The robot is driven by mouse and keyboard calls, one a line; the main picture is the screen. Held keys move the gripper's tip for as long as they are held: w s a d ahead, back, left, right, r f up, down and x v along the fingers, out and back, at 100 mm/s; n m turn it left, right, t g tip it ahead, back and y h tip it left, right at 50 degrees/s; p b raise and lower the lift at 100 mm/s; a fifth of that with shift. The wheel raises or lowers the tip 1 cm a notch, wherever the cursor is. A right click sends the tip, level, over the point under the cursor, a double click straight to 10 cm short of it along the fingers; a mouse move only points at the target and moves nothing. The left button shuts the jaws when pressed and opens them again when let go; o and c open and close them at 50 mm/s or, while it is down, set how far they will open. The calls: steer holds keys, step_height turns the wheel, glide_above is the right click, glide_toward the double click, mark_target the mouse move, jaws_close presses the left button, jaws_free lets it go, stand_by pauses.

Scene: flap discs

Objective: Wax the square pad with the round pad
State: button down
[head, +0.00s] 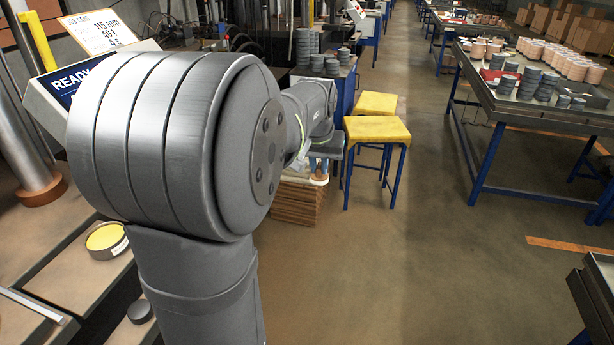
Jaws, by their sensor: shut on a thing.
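My own arm fills the left and middle of the head view and blocks much of the work area behind it. No square pad can be clearly identified. A small pale rounded thing (319,180) shows at the top of a stack of brown boards (298,212), just past my arm; it is too small to tell what it is. An open round tin with yellow contents (104,238) sits at the left.
A small dark disc (140,311) lies at the lower left. Two blue-legged stools with yellow tops (377,130) stand past my arm. A long blue-legged table (483,96) with stacked discs stands at the right. The floor between is clear.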

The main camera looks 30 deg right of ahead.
steer(key=shift+a, duration=0.1)
steer(key=a+r+m+g+h, duration=0.1)
steer(key=a+r+m, duration=0.2)
steer(key=a, duration=1.6)
steer(key=a+r+m+g, duration=0.1)
steer(key=a+r+m, duration=0.2)
steer(key=a, duration=1.6)
steer(key=w+a+n+t+y, duration=0.3)
steer(key=w+a+n+y, duration=0.15)
steer(key=a+n, duration=0.85)
steer(key=shift+w+d+f+n+h, duration=0.15)
steer(key=shift+d+f+n, duration=0.25)
steer(key=shift+f, duration=0.55)
steer(key=shift+w+d+f+n, duration=0.1)
steer(key=shift+d+f+n, duration=0.25)
steer(key=shift+f, duration=0.6)
steer(key=shift+w+d+f+n+h, duration=0.2)
steer(key=shift+d+f, duration=0.3)
steer(key=shift+f, duration=0.45)
steer(key=shift+f, duration=0.75)
